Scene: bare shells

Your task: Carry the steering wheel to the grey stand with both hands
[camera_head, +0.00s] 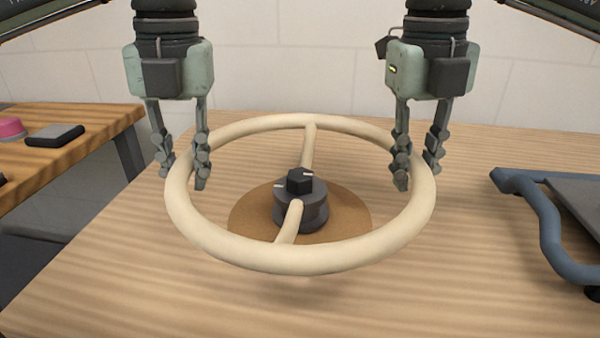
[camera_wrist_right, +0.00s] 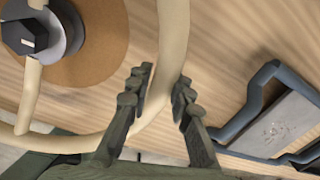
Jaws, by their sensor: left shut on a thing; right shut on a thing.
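The steering wheel (camera_head: 300,258) is a cream ring with two spokes and a dark hub, lying roughly level above the wooden table. My left gripper (camera_head: 184,170) is shut on the left side of its rim, with one finger on each side. My right gripper (camera_head: 417,170) is shut on the right side of the rim. The right wrist view also shows the wheel's rim (camera_wrist_right: 172,60) between the right fingers (camera_wrist_right: 158,100). A blue-grey tubular frame with a grey plate (camera_head: 572,203), possibly the grey stand, is at the right edge, partly cut off.
A brown round mat (camera_head: 245,222) lies on the table (camera_head: 120,260) under the hub. A second wooden table (camera_head: 80,150) at the left holds a pink item (camera_head: 11,128) and a dark flat item (camera_head: 55,136). Bare tabletop lies between the wheel and the tubular frame. A pale wall is behind.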

